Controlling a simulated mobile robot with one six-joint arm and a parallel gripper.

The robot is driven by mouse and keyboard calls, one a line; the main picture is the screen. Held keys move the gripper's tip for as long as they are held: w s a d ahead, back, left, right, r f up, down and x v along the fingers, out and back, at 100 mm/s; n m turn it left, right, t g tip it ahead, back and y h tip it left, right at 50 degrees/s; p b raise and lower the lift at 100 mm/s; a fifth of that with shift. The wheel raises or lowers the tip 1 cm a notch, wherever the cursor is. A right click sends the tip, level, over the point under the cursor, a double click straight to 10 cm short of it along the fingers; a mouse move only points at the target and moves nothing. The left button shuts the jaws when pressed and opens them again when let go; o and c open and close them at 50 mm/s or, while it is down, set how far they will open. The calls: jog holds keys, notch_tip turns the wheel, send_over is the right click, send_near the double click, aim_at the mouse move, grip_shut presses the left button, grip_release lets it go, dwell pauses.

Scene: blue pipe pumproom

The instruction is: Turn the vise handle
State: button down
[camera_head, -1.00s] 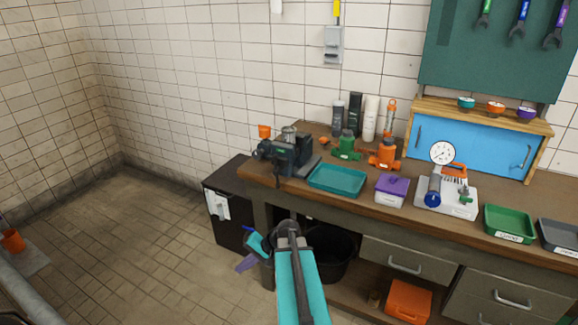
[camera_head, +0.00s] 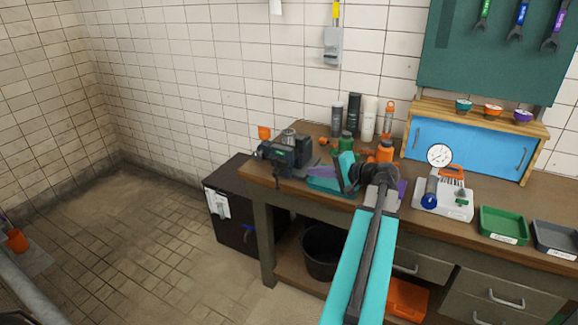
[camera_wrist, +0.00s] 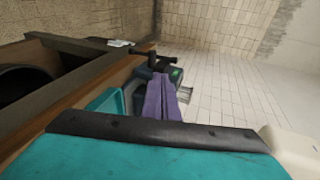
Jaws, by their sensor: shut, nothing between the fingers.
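The vise (camera_head: 290,153) is dark grey-green and stands at the left end of the workbench. Its dark handle (camera_head: 277,176) hangs at the front left, below the jaws. In the wrist view the vise (camera_wrist: 172,70) is beyond my fingertips, and the dark handle bar (camera_wrist: 122,43) sticks out to its upper left. My gripper (camera_head: 318,171) is over the teal tray, to the right of the vise and apart from the handle. Its purple fingers (camera_wrist: 163,82) are shut and empty, pointing toward the vise, and cover part of it in the wrist view.
The teal tray (camera_head: 330,185) lies under my gripper. A gauge device (camera_head: 443,195) and a green tray (camera_head: 503,225) are farther right.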

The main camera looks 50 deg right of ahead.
aim_at(286, 165)
dwell(0.4)
jog(key=p+x, duration=0.1)
jog(key=x, duration=0.3)
jog(key=p+x, duration=0.2)
jog(key=x, duration=0.3)
jog(key=r+p+x, duration=0.1)
jog(key=p+x, duration=0.1)
jog(key=x, duration=0.2)
jog(key=shift+w+d+f, duration=0.1)
jog(key=shift+w, duration=0.45)
jog(key=shift+s+d, duration=0.1)
jog(key=shift+d, duration=0.05)
jog(key=shift+d, duration=0.1)
jog(key=shift+w+a+r+g, duration=0.2)
jog(key=shift+w+a+g, duration=0.1)
jog(key=shift+g, duration=0.1)
